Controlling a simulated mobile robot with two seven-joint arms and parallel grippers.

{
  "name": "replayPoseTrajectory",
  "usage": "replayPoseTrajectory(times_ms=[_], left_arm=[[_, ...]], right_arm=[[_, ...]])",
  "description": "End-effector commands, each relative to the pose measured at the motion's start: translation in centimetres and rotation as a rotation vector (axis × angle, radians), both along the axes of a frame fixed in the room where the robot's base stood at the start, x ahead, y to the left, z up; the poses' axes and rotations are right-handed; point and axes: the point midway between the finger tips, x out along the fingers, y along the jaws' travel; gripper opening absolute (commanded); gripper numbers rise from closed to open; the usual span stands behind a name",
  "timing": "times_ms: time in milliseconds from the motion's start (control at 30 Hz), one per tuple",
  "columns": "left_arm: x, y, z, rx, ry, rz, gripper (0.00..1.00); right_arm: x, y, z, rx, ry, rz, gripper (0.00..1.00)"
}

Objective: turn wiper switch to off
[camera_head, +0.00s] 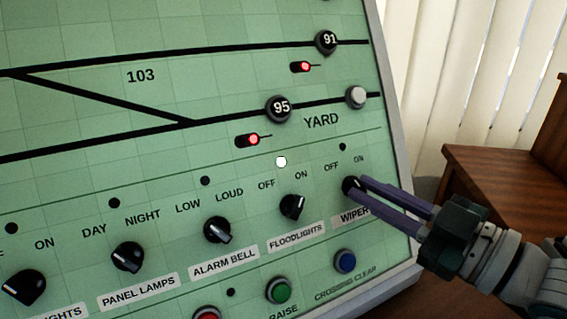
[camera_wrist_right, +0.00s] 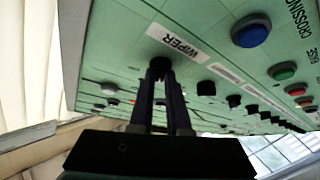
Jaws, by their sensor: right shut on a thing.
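The wiper switch (camera_head: 351,186) is a small black rotary knob on the green panel (camera_head: 90,110), between its WIPER label and the OFF and ON marks. My right gripper (camera_head: 361,187) comes in from the right, and its two purple fingers are shut on the knob. The fingers hide part of the knob, so which mark it points to is hard to tell. In the right wrist view, the fingertips (camera_wrist_right: 160,75) meet the wiper knob (camera_wrist_right: 158,64) beside the WIPER label. My left gripper is not in view.
The floodlights knob (camera_head: 292,207) sits just left of the wiper switch, with the alarm bell knob (camera_head: 217,230) further left. A blue button (camera_head: 345,261) lies below it. A wooden cabinet (camera_head: 505,180) stands right of the panel.

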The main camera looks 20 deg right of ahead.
Motion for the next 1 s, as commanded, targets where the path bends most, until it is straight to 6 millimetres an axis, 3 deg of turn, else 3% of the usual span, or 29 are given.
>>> replayPoseTrajectory(times_ms=[767, 800, 1000], left_arm=[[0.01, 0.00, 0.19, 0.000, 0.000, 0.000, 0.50], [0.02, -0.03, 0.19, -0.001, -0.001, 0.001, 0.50], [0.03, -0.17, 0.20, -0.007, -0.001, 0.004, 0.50]], right_arm=[[0.04, -0.12, 0.04, -0.097, -0.006, 0.050, 0.00], [0.04, -0.12, 0.04, -0.097, -0.006, 0.050, 0.17], [0.04, -0.11, 0.05, -0.095, -0.005, 0.050, 0.40]])
